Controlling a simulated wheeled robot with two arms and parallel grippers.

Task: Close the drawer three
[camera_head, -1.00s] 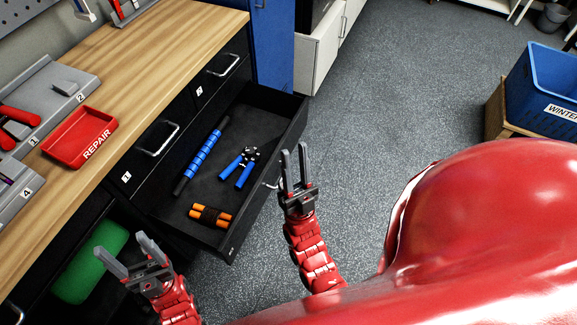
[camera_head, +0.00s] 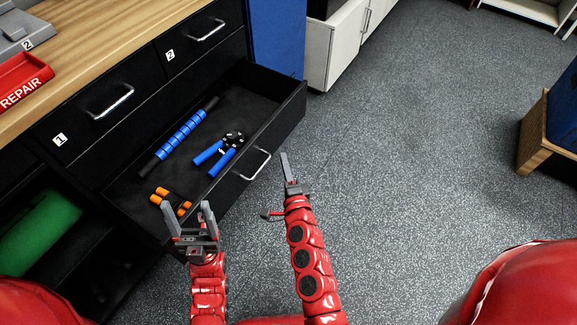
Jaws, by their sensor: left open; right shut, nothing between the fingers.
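The open drawer (camera_head: 290,117) is pulled out below the drawers labelled 1 and 2; its own number does not show now. Its silver handle (camera_head: 256,165) is on the front face. Inside lie a blue-and-black roller stick (camera_head: 181,136), a blue-handled hand grip (camera_head: 222,152) and an orange-handled item (camera_head: 161,191), partly hidden by my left gripper. My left gripper (camera_head: 187,212) is open and empty, over or in front of the drawer's near front corner. My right gripper (camera_head: 287,172) is shut and empty, just right of the handle, with a visible gap.
Closed drawers 1 (camera_head: 104,108) and 2 (camera_head: 202,40) sit under the wooden worktop (camera_head: 100,55), which carries a red REPAIR tray (camera_head: 22,78). A green object (camera_head: 45,235) is in the open space below. A white cabinet (camera_head: 335,50) stands beyond.

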